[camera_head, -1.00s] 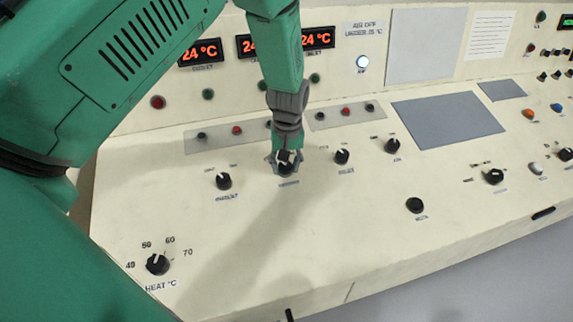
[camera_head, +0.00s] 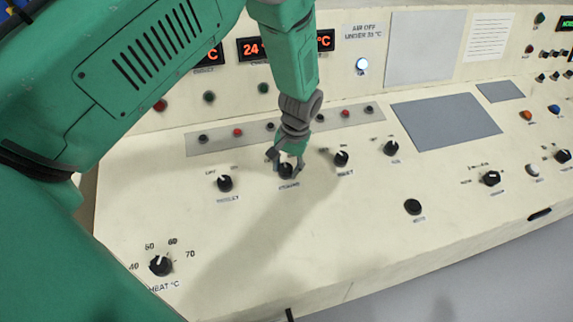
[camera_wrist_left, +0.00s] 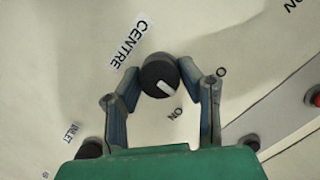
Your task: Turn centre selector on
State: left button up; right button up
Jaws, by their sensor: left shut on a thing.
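The centre selector is a round black knob (camera_head: 286,171) with a white pointer mark, on the cream sloping panel. In the left wrist view the knob (camera_wrist_left: 159,77) stands beside the CENTRE label (camera_wrist_left: 128,44). Its white pointer is turned towards the lower right, on the side of the ON mark (camera_wrist_left: 175,112). Another mark by the right finger is partly hidden. My left gripper (camera_head: 287,160) reaches down onto the knob and is shut on it, one finger on each side in the left wrist view (camera_wrist_left: 160,88). My right gripper is out of view.
Similar knobs flank it: the outlet knob (camera_head: 224,183) on the left and the inlet knob (camera_head: 341,158) on the right. A grey strip with small buttons (camera_head: 237,132) lies behind. The panel in front is clear up to the heat knob (camera_head: 160,266).

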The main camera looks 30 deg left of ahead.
pick_arm(q)
jog(key=m+y+p, duration=0.1)
jog(key=m, duration=0.4)
jog(key=shift+w+d+m, duration=0.1)
jog(key=shift+m, duration=0.3)
dwell(0.4)
jog(key=o, duration=1.1)
jog(key=v, duration=1.2)
jog(key=shift+d, duration=0.2)
jog(key=shift+f, duration=0.1)
